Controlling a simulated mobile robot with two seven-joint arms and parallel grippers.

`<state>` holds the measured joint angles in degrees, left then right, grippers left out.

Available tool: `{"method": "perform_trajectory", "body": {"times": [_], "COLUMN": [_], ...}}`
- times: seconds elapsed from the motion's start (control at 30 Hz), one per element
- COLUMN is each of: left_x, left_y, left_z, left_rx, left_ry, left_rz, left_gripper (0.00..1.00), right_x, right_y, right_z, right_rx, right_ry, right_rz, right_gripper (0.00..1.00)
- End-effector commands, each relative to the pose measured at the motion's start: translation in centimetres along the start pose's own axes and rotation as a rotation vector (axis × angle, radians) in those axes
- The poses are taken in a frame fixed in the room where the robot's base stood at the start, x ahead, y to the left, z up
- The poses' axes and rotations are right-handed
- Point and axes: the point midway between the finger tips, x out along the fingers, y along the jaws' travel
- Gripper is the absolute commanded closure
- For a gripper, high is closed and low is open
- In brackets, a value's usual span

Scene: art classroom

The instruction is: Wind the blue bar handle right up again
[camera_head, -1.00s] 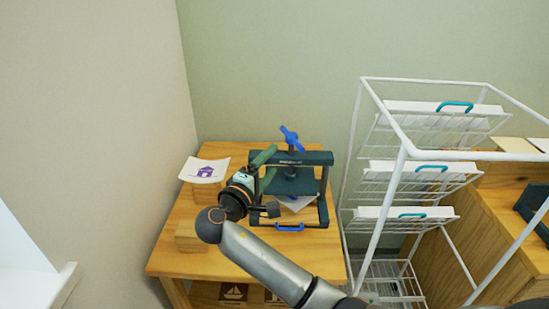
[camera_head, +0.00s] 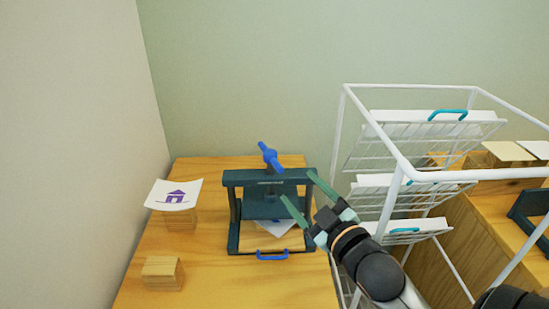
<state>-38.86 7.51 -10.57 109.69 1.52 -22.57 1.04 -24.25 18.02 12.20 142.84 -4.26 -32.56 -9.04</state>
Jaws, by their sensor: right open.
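A dark green press (camera_head: 233,212) stands on the wooden table. The blue bar handle (camera_head: 270,156) sits on top of its screw, tilted down toward the right. The press plate (camera_head: 262,206) hangs inside the frame, and a sheet of paper (camera_head: 276,228) shows below it. A second blue handle (camera_head: 272,255) is at the front of the press base. My right gripper (camera_head: 297,190) is open, its green fingers spread at the right side of the press, below and right of the bar handle and apart from it. My left gripper is not in view.
A paper with a purple house print (camera_head: 174,194) lies on a wooden block at left; another block (camera_head: 162,272) stands in front. A white wire rack (camera_head: 399,190) with teal-handled trays stands close on the right.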

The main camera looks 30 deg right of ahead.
Motion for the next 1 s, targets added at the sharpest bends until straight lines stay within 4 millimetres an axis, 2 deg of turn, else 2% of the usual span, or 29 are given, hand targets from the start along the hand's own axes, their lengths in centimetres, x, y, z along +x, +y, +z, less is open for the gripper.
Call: {"method": "perform_trajectory", "body": {"times": [0.17, 0.37, 0.73, 0.8, 1.0], "left_x": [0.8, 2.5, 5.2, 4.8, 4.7], "left_y": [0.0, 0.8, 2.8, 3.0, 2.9], "left_z": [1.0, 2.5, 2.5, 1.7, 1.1], "left_rx": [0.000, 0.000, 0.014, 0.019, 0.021], "left_ry": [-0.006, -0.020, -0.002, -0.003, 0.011], "left_rz": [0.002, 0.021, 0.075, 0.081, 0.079], "left_gripper": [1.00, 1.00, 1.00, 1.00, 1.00], "right_x": [0.5, 2.1, 4.9, 6.2, 9.7], "right_y": [-0.1, -0.3, -0.2, 0.1, 0.1], "right_z": [0.0, 0.2, 0.1, -0.3, -0.3], "right_rx": [0.006, 0.003, 0.001, 0.004, 0.003], "right_ry": [0.014, 0.015, 0.012, 0.006, 0.005], "right_rz": [0.001, 0.001, 0.003, 0.000, 0.000], "right_gripper": [0.25, 0.25, 0.25, 0.25, 0.25]}}
